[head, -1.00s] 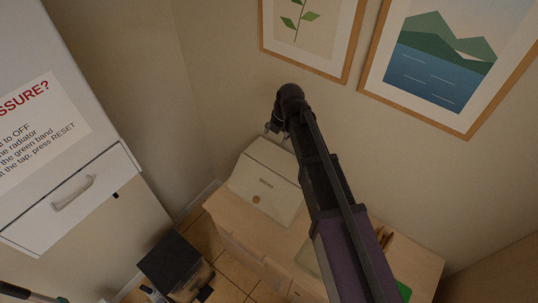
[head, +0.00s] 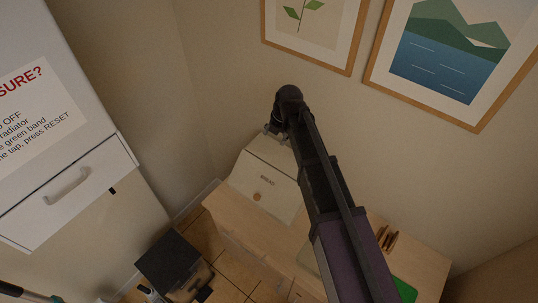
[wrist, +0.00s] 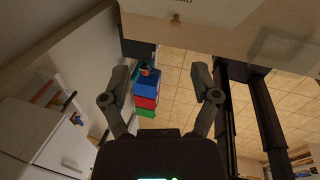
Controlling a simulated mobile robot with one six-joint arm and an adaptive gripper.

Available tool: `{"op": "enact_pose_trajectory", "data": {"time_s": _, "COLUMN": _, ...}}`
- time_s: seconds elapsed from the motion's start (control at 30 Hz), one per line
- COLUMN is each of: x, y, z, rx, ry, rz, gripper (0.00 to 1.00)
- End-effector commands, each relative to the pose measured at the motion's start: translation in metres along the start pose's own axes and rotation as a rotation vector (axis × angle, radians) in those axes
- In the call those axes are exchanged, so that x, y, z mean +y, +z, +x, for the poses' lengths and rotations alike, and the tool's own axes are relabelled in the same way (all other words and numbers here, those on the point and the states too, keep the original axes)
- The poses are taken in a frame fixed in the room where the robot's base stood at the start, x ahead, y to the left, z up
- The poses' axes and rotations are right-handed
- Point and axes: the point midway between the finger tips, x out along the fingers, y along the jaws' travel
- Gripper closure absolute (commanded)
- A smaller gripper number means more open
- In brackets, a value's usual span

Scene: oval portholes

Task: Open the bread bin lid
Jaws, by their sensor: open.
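The cream bread bin (head: 266,191) stands at the left end of a wooden counter, against the wall. Its sloped front carries the word BREAD and a round wooden knob (head: 257,197). The lid looks shut. In the wrist view the bin's front (wrist: 225,12) shows at the top edge, with the knob (wrist: 176,19) near the middle. My gripper (wrist: 161,78) is open and empty, its two fingers spread apart and clear of the knob. In the head view my gripper (head: 270,130) appears over the bin's top rear edge, partly hidden by my arm.
The wooden counter (head: 235,222) runs right, with a green item (head: 404,290) and wooden pieces (head: 388,238) near my arm. A white cabinet (head: 65,195) stands left, a dark box (head: 170,262) on the floor. Framed pictures (head: 450,55) hang behind.

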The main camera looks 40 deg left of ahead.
Motion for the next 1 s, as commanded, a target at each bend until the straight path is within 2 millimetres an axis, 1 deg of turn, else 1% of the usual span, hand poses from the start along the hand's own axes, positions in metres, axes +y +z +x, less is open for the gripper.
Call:
{"op": "enact_pose_trajectory", "data": {"time_s": 0.03, "x": -0.001, "y": 0.0, "z": 0.008, "rx": 0.0, "ry": 0.0, "rz": 0.0, "gripper": 0.21}}
{"op": "enact_pose_trajectory", "data": {"time_s": 1.0, "x": -0.001, "y": 0.001, "z": 0.082, "rx": -0.001, "ry": 0.0, "rz": 0.002, "gripper": 0.21}}
